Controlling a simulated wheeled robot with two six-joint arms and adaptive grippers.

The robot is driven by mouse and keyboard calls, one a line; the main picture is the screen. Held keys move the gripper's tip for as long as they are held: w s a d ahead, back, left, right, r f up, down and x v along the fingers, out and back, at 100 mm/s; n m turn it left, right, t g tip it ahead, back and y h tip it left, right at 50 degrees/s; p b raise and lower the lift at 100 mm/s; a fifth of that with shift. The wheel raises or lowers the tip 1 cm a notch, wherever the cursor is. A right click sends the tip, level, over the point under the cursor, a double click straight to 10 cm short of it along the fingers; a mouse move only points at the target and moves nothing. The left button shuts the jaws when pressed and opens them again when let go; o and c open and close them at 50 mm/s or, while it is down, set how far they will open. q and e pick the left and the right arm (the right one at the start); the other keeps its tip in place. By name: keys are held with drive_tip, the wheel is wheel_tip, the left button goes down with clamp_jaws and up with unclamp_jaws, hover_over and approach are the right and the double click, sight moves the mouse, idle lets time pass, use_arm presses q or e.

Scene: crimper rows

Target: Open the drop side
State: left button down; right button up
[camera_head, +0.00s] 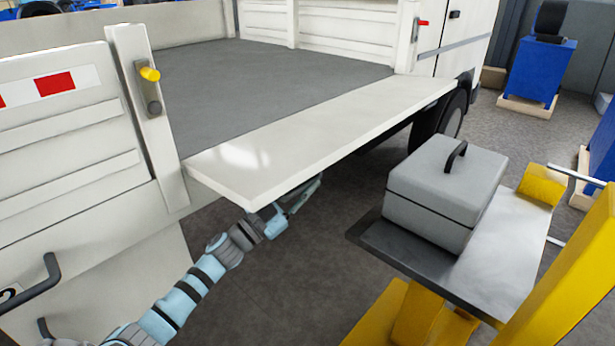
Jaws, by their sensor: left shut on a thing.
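The drop side (320,135) is a long white panel on the near side of the truck bed. It is swung out and lies roughly level with the grey bed floor. My left gripper (287,205) is at the panel's near left corner, low against its outer edge, shut on it. The panel hides part of the fingers. A yellow-handled latch (150,74) is on the left post and a red-handled latch (423,22) is on the far right post. My right gripper is out of view.
A grey toolbox (446,188) with a black handle sits on the dark platform (395,250) of a yellow lift, right of the panel. Dark floor (310,270) shows between them. A rear wheel (452,115) and blue cabinet (540,70) stand farther back.

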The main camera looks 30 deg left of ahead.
use_arm(q)
drive_tip(key=shift+a+f+m+g+h+b, duration=0.15)
drive_tip(key=shift+f+m+b, duration=0.05)
drive_tip(key=shift+f+m, duration=0.2)
drive_tip(key=shift+a+f+m+g+h+b, duration=0.1)
drive_tip(key=shift+f+m+g+h+b, duration=0.15)
drive_tip(key=shift+f, duration=0.25)
drive_tip(key=c, duration=1.9)
unclamp_jaws()
drive_tip(key=shift+w, duration=0.1)
drive_tip(key=v, duration=1.2)
drive_tip(key=shift+d, duration=0.1)
